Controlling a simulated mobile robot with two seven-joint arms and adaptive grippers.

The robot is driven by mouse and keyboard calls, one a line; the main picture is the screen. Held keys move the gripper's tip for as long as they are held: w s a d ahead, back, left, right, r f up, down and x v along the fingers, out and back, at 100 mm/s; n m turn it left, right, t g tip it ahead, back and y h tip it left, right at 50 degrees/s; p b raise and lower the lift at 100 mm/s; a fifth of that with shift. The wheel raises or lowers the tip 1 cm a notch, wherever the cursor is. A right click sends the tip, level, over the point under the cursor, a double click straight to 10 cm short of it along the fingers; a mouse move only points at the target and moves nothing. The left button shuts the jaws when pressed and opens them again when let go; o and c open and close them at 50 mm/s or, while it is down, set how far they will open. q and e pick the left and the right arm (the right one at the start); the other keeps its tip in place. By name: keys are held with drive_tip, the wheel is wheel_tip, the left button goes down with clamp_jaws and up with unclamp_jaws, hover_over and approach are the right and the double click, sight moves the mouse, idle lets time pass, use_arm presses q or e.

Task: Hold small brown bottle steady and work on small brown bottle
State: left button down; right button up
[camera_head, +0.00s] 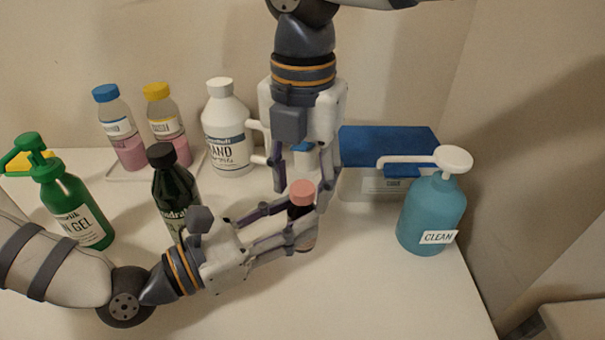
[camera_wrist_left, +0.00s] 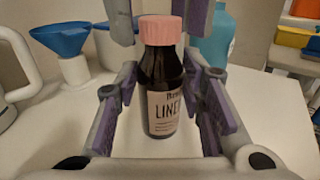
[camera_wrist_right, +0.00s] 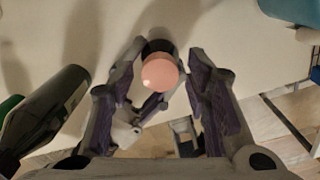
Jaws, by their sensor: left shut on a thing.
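The small brown bottle (camera_head: 302,212) has a pink cap and stands upright on the white table. In the left wrist view the bottle (camera_wrist_left: 162,85) shows a pale label between the fingers. My left gripper (camera_head: 297,222) comes in from the left, low, and is shut on the bottle's body. My right gripper (camera_head: 299,192) points down from above, its fingers open on either side of the pink cap. In the right wrist view the cap (camera_wrist_right: 160,73) sits between the open fingers, with gaps showing beside it. The bottle's lower part is partly hidden by the left fingers.
A dark green bottle (camera_head: 175,190) stands close behind my left wrist. A green pump bottle (camera_head: 75,205) is at left. A white jug (camera_head: 227,135) and two pink-liquid bottles stand behind. A blue-lidded box (camera_head: 385,145) and teal pump bottle (camera_head: 432,210) are at right. The front right table is clear.

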clamp_jaws()
drive_tip(key=m, duration=0.8)
drive_tip(key=shift+m, duration=0.3)
drive_tip(key=m, duration=0.4)
drive_tip(key=shift+m, duration=0.3)
drive_tip(key=m, duration=0.8)
drive_tip(key=shift+m, duration=0.4)
drive_tip(key=m, duration=0.5)
drive_tip(key=shift+m, duration=0.3)
drive_tip(key=shift+o, duration=1.3)
unclamp_jaws()
